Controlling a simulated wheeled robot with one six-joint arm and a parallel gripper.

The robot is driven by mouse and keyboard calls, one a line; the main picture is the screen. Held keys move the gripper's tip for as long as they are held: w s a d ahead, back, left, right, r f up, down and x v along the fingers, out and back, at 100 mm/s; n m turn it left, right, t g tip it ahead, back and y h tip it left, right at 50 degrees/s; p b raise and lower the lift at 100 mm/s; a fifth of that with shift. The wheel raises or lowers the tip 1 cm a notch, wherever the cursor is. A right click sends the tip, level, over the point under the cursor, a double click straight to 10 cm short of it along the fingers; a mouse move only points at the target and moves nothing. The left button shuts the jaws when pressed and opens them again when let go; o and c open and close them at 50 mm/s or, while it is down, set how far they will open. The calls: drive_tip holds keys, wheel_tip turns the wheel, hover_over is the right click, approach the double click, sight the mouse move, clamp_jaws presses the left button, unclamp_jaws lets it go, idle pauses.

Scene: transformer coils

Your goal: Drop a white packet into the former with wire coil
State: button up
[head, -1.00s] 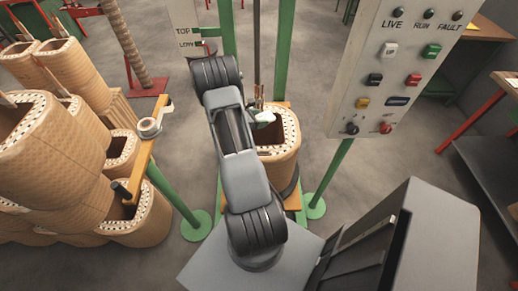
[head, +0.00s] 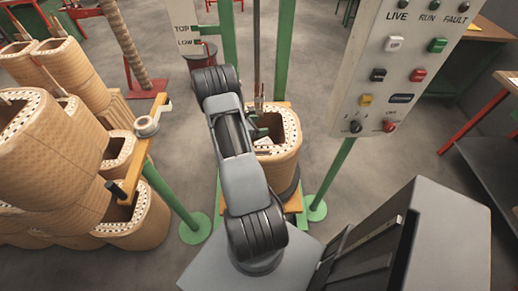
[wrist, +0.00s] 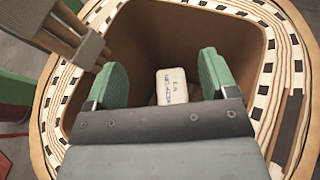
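The former with wire coil (head: 283,150) stands upright on an orange platform, its square opening facing up. In the wrist view its rim (wrist: 283,60) shows black and white blocks around a dark hollow. My gripper (wrist: 163,76) is over this opening, its green fingers apart and empty. The white packet (wrist: 172,88), with small dark print, shows between and beyond the fingers, inside the former's hollow, with gaps on both sides. I cannot tell whether it is falling or resting at the bottom. In the head view the packet is hidden.
A control panel (head: 405,75) with buttons hangs at the right. Several brown formers (head: 45,150) are stacked at the left, beside an orange bar on a green post (head: 172,195). Copper-coloured leads (wrist: 70,30) rise close to my gripper at the former's rim.

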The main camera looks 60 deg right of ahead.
drive_tip(key=shift+o, duration=1.1)
drive_tip(key=shift+a, duration=0.1)
drive_tip(key=b+v, duration=0.1)
drive_tip(key=v, duration=1.2)
drive_tip(key=shift+w+a+r, duration=0.1)
drive_tip(key=shift+a+r, duration=0.15)
